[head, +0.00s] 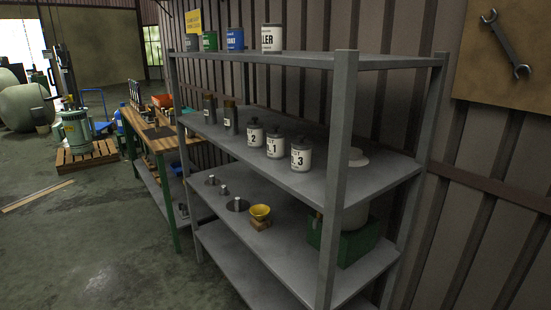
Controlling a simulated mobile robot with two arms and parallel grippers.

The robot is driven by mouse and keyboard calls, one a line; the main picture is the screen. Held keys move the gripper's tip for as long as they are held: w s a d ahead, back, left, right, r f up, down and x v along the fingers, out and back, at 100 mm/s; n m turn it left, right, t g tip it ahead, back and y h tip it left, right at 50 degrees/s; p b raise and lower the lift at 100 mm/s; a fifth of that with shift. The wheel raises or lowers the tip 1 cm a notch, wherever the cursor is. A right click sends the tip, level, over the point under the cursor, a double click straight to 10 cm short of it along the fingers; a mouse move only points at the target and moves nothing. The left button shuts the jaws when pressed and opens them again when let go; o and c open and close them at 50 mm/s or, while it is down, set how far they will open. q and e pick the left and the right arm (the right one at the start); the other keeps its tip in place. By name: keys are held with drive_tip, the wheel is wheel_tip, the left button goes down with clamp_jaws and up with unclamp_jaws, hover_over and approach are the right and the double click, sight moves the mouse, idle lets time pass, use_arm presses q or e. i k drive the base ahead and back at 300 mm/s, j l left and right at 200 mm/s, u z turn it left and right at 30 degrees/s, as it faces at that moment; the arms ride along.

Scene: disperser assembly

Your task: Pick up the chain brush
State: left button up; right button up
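I cannot make out a chain brush for certain in the head view. A grey metal shelf rack (344,160) stands close in front, with several levels. Its middle level holds three white labelled cans with dark tops, among them a can (301,157) at the right, and two dark bottles (230,118). The level below holds small dark discs with metal hubs (237,204), a yellow bowl (260,211) on a wooden block and a green box (343,240) with a pale container in it, partly hidden by the post. Neither gripper is in view.
A wooden-topped workbench (160,143) with tools and an orange bin stands beyond the rack. A green machine (76,130) sits on a pallet (88,158) farther back. A wrench board (505,55) hangs at right. The floor at left is mostly clear, with a plank lying there.

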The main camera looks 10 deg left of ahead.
sight(157, 126)
drive_tip(key=i+j, duration=0.2)
drive_tip(key=j, duration=0.15)
drive_tip(key=i+j, duration=0.15)
drive_tip(key=j, duration=0.2)
drive_tip(key=i+j, duration=0.2)
drive_tip(key=j, duration=0.2)
drive_tip(key=i+j, duration=0.2)
drive_tip(key=j, duration=0.15)
drive_tip(key=i+j, duration=0.15)
drive_tip(key=j, duration=0.2)
drive_tip(key=i+j, duration=0.2)
drive_tip(key=j, duration=0.15)
drive_tip(key=i+j, duration=0.2)
drive_tip(key=j, duration=0.2)
drive_tip(key=i+j, duration=0.15)
drive_tip(key=j, duration=0.2)
drive_tip(key=i+j, duration=0.15)
drive_tip(key=j, duration=0.2)
drive_tip(key=i+j, duration=0.15)
drive_tip(key=j, duration=0.2)
drive_tip(key=i+j, duration=0.1)
drive_tip(key=j, duration=0.25)
drive_tip(key=i+j, duration=0.15)
drive_tip(key=j, duration=0.15)
drive_tip(key=i+j, duration=0.15)
drive_tip(key=j, duration=0.2)
drive_tip(key=i+j, duration=0.15)
drive_tip(key=j, duration=0.2)
